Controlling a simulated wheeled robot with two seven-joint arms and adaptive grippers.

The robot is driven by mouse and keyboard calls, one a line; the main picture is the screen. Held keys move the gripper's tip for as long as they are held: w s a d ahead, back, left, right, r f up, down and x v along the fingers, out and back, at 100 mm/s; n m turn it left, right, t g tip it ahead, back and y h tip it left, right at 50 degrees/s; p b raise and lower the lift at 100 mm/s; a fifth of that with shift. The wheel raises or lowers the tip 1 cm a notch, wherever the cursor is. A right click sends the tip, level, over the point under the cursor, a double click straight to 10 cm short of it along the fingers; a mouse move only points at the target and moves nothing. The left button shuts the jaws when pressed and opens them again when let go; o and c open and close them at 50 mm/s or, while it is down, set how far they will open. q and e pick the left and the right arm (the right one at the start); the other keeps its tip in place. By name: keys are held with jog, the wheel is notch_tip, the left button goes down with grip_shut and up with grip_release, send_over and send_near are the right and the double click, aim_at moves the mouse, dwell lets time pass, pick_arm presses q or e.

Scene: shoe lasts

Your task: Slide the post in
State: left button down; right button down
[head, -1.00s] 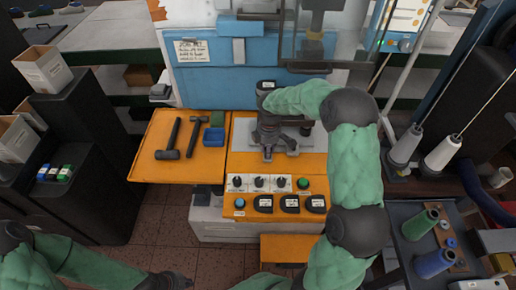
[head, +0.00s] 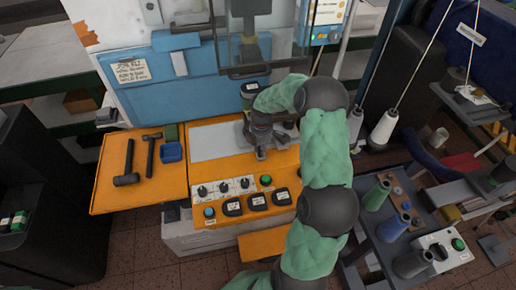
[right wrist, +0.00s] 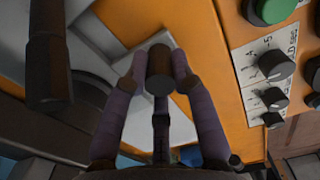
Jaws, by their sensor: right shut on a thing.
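My right gripper (head: 261,146) hangs low over the right part of the pale plate (head: 214,142) on the orange machine table. In the right wrist view, its fingers (right wrist: 160,95) are shut on a short dark cylindrical post (right wrist: 160,72). The post's round end faces the camera, with pale plate and orange table behind it. In the head view, the gripper hides the post. I cannot tell whether the post touches anything besides the fingers. Another dark cylinder (right wrist: 48,75) stands apart at the left of the wrist view. My left gripper is out of view.
Knobs and buttons (head: 232,195) line the table's front. Two hammers (head: 128,165) and a blue bin (head: 172,152) lie on the left orange shelf. A clear guard (head: 270,40) hangs above. Thread cones (head: 384,128) and a spool tray (head: 372,240) stand at right. The plate's left part is bare.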

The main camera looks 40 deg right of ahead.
jog(key=shift+s+d, duration=0.1)
jog(key=shift+d, duration=0.05)
jog(key=c, duration=1.2)
grip_release()
jog(key=shift+o, duration=0.9)
jog(key=shift+s+d, duration=0.1)
jog(key=shift+d, duration=0.05)
